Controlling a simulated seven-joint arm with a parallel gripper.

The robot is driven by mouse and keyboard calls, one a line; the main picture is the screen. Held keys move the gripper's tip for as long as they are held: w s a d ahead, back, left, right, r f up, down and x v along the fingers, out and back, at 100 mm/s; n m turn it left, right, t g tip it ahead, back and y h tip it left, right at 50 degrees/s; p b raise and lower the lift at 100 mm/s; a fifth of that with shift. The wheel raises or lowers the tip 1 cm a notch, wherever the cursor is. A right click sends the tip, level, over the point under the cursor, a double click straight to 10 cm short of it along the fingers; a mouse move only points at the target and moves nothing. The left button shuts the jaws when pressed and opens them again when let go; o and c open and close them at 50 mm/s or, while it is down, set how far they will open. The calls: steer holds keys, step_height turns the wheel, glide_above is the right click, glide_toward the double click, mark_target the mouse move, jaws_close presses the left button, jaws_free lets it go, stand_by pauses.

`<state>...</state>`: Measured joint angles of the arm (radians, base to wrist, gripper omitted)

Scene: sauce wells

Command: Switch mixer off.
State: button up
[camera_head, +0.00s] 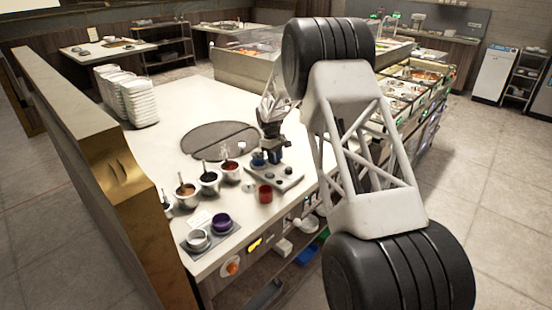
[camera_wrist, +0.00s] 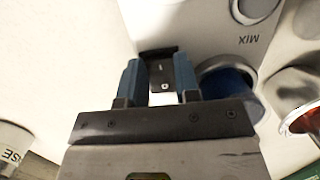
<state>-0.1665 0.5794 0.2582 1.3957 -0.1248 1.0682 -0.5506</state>
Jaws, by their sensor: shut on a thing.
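The mixer (camera_head: 290,181) is a pale base plate on the counter. In the wrist view its panel (camera_wrist: 205,25) shows a round knob and the word MIX, upside down. A small black switch (camera_wrist: 162,72) with white marks sits between the blue fingertips of my gripper (camera_wrist: 158,68). My gripper is shut on this switch. In the head view my gripper (camera_head: 268,155) points down at the mixer, and the switch is hidden there. A blue cup (camera_wrist: 235,82) stands right beside my right finger in the wrist view.
A red cup (camera_head: 265,194) stands just in front of the mixer. Several sauce bowls (camera_head: 208,180) line the counter to the left. A small tray (camera_head: 212,236) holds a silver cup and a purple cup (camera_head: 222,222). Stacked white dishes (camera_head: 135,98) stand farther back.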

steer(key=shift+g+h, duration=0.3)
steer(key=o, duration=0.6)
steer(key=shift+o, duration=0.2)
steer(key=shift+r, duration=0.1)
steer(key=shift+v, duration=3.85)
